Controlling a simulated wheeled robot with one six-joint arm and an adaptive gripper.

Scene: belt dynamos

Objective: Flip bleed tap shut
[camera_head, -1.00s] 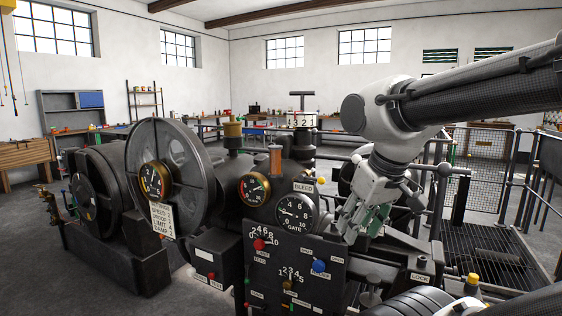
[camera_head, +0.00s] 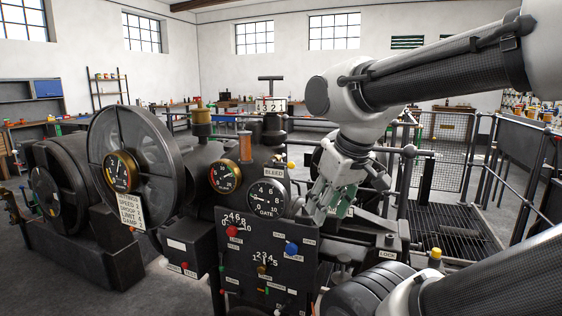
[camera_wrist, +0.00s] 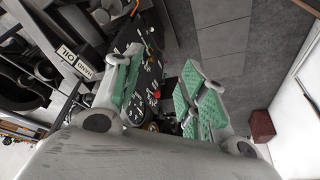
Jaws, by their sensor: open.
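The bleed tap appears to be the small yellow-tipped handle (camera_head: 291,165) beside the BLEED label (camera_head: 273,172), above the gate gauge (camera_head: 267,198) on the dark machine. My gripper (camera_head: 333,203) hangs to the right of and a little below that tip in the picture, with green pads and jaws apart. I cannot tell its depth gap from the tap. In the wrist view my gripper (camera_wrist: 160,98) is open, with nothing held between the pads. The tap is not clearly made out there.
The front panel (camera_head: 266,248) carries a red knob (camera_head: 232,231) and a blue knob (camera_head: 291,249). A large flywheel (camera_head: 137,165) stands at left. Railings (camera_head: 455,150) and a floor grate (camera_head: 460,237) lie at right. Rods and posts crowd my gripper's right side.

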